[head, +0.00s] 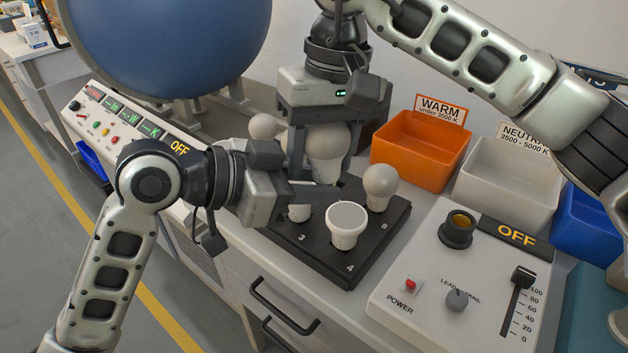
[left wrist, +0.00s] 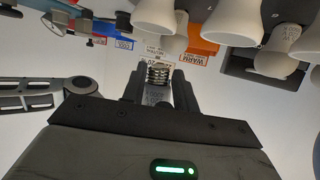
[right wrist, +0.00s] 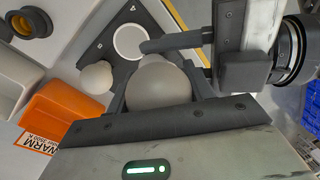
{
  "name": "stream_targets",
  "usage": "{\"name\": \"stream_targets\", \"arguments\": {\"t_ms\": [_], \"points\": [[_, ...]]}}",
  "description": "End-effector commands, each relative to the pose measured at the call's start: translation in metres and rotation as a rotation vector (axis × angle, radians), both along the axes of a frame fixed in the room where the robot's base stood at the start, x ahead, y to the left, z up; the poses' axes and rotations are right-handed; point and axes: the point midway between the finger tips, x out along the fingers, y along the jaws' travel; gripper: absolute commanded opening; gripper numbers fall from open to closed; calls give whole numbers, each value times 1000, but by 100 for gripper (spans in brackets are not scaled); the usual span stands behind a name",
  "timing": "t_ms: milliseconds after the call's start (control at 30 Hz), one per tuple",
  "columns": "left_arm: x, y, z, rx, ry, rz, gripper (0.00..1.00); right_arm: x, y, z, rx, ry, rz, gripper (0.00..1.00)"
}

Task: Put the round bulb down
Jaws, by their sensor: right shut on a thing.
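The round bulb (head: 326,142) is a large pale globe. My right gripper (head: 322,172) is shut on it from above, one finger on each side; the globe also fills the jaws in the right wrist view (right wrist: 158,84). My left gripper (head: 312,192) lies level, its fingers apart and pointing right, just below the globe. In the left wrist view a metal screw base (left wrist: 158,74) shows between the left fingers; I cannot tell whether they touch it. The black numbered bulb tray (head: 388,240) is beneath, and the globe's lower end is partly hidden.
A flat-topped bulb (head: 346,224) and a smaller round bulb (head: 380,184) stand in the tray; others are behind my grippers. Orange (head: 418,150) and white (head: 506,184) bins stand behind. A test panel with a socket (head: 457,228) is at right, and a big blue sphere (head: 170,45) at upper left.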

Motion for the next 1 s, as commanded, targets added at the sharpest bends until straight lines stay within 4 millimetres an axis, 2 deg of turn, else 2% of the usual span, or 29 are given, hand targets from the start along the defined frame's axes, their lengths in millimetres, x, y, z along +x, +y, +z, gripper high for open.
{"name": "stream_targets", "arguments": {"t_ms": [33,67,133,167,500,567,767,867,1000], "points": [[-4,-3,1,-4,1,-12,7,3,0,0,3,-7,-9,29],[-4,-3,1,-4,2,-13,7,3,0,0,4,-8,-10,55],[-4,-3,1,-4,1,-15,6,3,0,0,5,-8,-10,74],[-4,-3,1,-5,1,-16,6,3,0,0,6,-8,-10,78],[-6,-6,2,-10,0,-22,6,1,3,1,9,-8,-6,78],[-6,-6,2,-11,-1,-22,0,1,3,1,10,-8,-5,78],[-6,-6,3,-10,-2,-23,0,2,3,1,10,-9,-7,78],[-6,-6,3,-10,-2,-23,0,2,2,7,8,-10,-8,78],[-7,-6,1,-7,5,-23,0,4,0,30,11,-15,-8,78]]}}
